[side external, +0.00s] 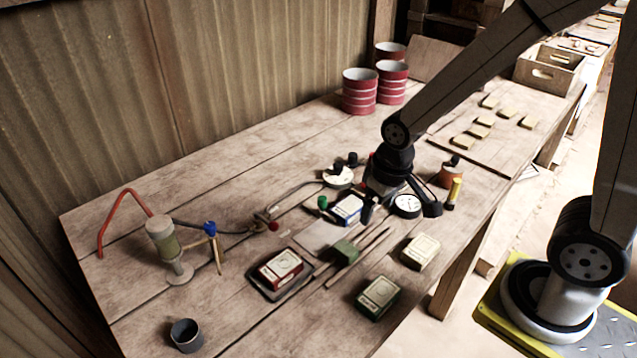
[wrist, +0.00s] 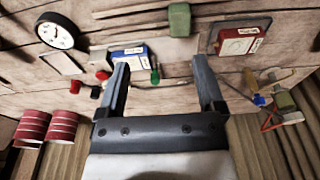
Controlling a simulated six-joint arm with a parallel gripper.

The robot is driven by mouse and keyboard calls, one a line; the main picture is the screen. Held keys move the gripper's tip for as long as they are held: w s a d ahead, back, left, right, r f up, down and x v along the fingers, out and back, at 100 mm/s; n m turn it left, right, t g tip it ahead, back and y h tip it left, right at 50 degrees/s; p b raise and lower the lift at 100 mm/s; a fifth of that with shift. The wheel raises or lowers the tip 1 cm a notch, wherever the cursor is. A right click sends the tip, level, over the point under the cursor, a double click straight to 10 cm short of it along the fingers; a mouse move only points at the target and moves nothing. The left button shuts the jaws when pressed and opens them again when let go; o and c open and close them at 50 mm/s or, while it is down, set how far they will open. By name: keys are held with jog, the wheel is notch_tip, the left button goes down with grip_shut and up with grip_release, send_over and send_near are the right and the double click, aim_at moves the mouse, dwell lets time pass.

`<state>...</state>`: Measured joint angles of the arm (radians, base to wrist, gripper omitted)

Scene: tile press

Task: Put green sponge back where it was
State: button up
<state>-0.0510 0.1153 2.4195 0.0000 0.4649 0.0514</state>
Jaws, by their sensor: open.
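The green sponge (side external: 343,252) is a small plain block lying on the table beside two thin sticks and a flat pale plate. It also shows at the top of the wrist view (wrist: 180,19), beyond my fingertips. My gripper (side external: 402,211) is above the table, up and to the right of the sponge in the side view. Its two fingers stand wide apart in the wrist view (wrist: 161,64), with nothing held between them. A blue-and-white tile block (side external: 347,209) shows below and partly behind the gripper. No mark of the sponge's earlier place is visible.
A red tile block (side external: 281,268) sits in a dark tray. A cream block (side external: 421,251) and a dark green block (side external: 377,297) lie nearer the front edge. A round gauge (side external: 407,205) and a lever press (side external: 165,245) stand around. Red cans (side external: 359,92) are at the back.

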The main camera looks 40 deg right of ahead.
jog(key=shift+s+d+r+t, duration=0.1)
jog(key=shift+s+d+t, duration=0.25)
jog(key=shift+s, duration=0.35)
jog(key=shift+s+d+t, duration=0.15)
jog(key=shift+s+d, duration=0.3)
jog(key=shift+s, duration=0.25)
